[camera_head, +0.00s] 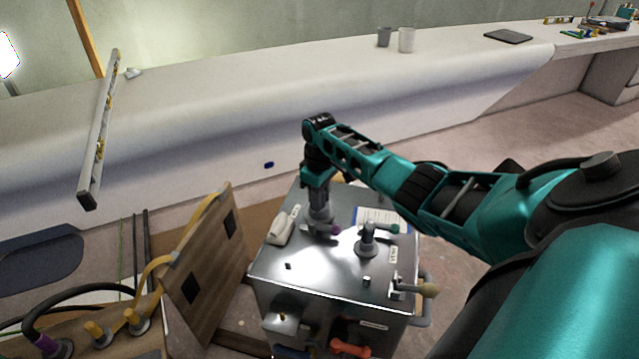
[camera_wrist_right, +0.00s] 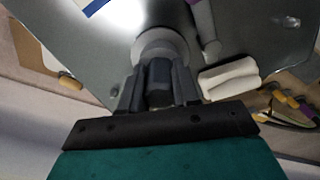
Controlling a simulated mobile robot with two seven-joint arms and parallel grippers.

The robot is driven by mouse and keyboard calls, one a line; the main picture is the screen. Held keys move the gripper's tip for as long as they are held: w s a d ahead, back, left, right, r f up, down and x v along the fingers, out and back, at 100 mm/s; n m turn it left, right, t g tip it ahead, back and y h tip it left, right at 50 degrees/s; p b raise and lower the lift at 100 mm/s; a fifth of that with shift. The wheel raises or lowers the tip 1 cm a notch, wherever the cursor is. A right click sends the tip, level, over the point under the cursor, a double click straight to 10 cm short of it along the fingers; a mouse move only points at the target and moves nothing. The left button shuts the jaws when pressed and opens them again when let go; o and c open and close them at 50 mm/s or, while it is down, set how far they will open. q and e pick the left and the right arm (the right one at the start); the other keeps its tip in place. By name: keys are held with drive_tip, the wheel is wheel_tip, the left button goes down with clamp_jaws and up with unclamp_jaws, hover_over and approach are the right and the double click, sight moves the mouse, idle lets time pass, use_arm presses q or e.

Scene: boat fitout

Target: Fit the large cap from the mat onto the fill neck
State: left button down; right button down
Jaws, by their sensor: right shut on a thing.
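My right gripper (camera_head: 320,212) points down over the metal cabinet top (camera_head: 300,268). In the right wrist view its fingers (camera_wrist_right: 158,88) are closed on a dark grey part, with a wide light grey disc (camera_wrist_right: 160,42) just beyond the fingertips. The held part appears to be the large cap. I cannot tell whether the disc belongs to it or to the fill neck, or whether they are seated together. A grey pipe with a purple end (camera_head: 335,229) lies right beside the gripper. My left gripper is not in view.
A wooden-handled lever (camera_head: 412,288) is at the cabinet's front right. A wooden panel (camera_head: 205,270) leans on the left.

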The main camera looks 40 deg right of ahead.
drive_tip(key=c, duration=0.7)
unclamp_jaws()
drive_tip(key=shift+c, duration=0.2)
drive_tip(key=shift+o, duration=0.3)
drive_tip(key=o, duration=0.5)
